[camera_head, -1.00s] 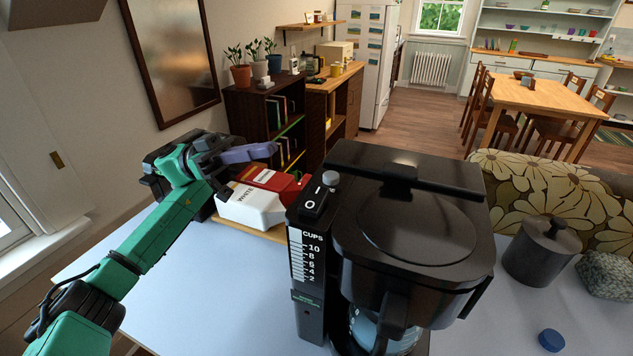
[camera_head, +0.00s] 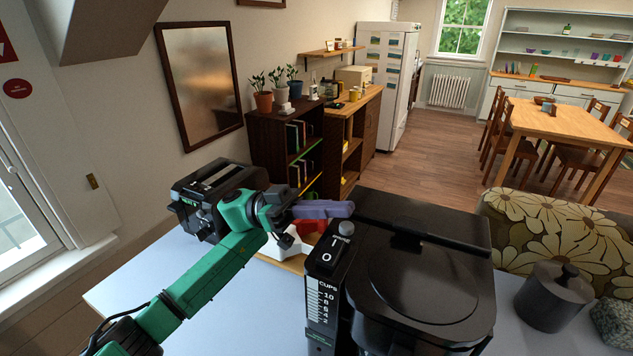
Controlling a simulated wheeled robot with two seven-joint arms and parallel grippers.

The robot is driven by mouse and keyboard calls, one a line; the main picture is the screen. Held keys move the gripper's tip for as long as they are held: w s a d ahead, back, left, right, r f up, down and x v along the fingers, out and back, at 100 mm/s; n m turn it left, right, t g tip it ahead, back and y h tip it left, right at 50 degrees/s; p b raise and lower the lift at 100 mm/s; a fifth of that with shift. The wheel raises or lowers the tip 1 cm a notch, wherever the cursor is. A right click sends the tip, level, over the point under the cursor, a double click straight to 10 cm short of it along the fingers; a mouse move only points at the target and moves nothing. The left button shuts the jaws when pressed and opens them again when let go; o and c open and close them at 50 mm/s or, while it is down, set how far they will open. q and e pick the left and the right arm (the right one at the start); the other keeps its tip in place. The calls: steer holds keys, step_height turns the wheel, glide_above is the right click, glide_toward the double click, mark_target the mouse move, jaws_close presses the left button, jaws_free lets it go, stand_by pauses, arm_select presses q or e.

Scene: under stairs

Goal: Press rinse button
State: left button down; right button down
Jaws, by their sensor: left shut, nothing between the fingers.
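A black coffee maker (camera_head: 425,285) stands on the pale table in front of me. No rinse label is readable on the button. My left gripper (camera_head: 342,209) reaches in from the left with its purple fingers shut and empty. In the picture its tips are just above the grey button; I cannot tell whether they touch it. My right gripper is not in view.
A white carton (camera_head: 287,243) and a red carton (camera_head: 308,232) stand behind my left arm, partly hidden. A black toaster-like appliance (camera_head: 208,190) is at the back left. A dark lidded canister (camera_head: 553,297) stands right of the coffee maker.

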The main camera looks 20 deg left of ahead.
arm_select(q)
steer(key=shift+a+f, duration=0.2)
steer(key=shift+f, duration=0.7)
steer(key=shift+d, duration=0.1)
